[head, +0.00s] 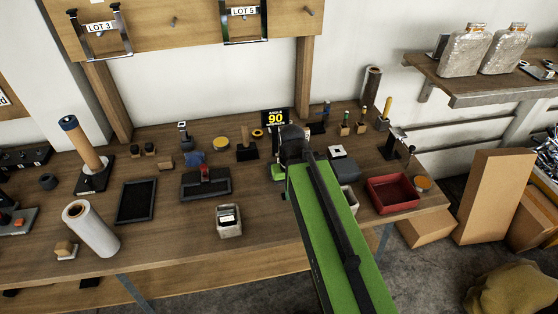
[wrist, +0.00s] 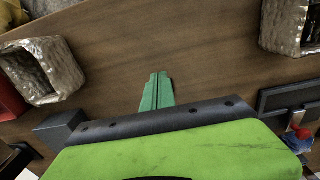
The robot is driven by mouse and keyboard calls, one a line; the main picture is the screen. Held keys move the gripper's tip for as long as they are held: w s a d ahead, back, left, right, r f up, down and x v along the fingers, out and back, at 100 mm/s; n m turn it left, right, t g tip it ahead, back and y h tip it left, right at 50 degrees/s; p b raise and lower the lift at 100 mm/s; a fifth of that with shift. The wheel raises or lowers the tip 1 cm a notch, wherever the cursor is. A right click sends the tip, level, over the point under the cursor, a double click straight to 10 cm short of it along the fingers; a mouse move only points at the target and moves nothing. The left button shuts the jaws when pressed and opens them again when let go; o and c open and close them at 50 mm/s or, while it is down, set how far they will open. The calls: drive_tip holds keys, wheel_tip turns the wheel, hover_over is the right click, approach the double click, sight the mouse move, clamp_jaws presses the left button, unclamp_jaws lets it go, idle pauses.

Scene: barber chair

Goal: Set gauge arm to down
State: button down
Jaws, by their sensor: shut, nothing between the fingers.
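In the head view a sign reading "ANGLE 90" (head: 275,118) stands at the back of the workbench. I cannot tell for certain which piece is the gauge arm; a black-based stand with a brown upright (head: 246,141) is left of the sign. My green arm covers part of the bench right of centre. My gripper (wrist: 157,92) shows in the wrist view as two green fingers, closed together and empty, over bare wood. Its fingertips are hidden in the head view. No gauge arm is clear in the wrist view.
A crumpled-looking square container (head: 228,221) stands near the front edge, with a black rack (head: 206,186) behind it. A red tray (head: 394,193) is at right. A tall brown cylinder (head: 84,147) stands at left. Bare wood lies between the containers.

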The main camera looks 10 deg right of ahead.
drive_tip(key=c, duration=2)
unclamp_jaws()
drive_tip(key=shift+r, duration=0.15)
drive_tip(key=o, duration=0.7)
drive_tip(key=shift+m, duration=0.7)
drive_tip(key=w+r+p, duration=0.1)
drive_tip(key=r+p, duration=0.2)
drive_tip(key=w+d+r+p, duration=0.1)
drive_tip(key=w+r+p, duration=0.1)
drive_tip(key=r+p, duration=0.1)
drive_tip(key=w+r+p, duration=0.2)
drive_tip(key=r+p, duration=0.2)
drive_tip(key=shift+d, duration=0.3)
drive_tip(key=w+d+r+m+p, duration=0.35)
drive_tip(key=w+r+p, duration=0.55)
drive_tip(key=r+p, duration=0.5)
drive_tip(key=f+b, duration=1.8)
drive_tip(key=shift+s+d+f, duration=0.15)
drive_tip(key=shift+s+d, duration=0.1)
clamp_jaws()
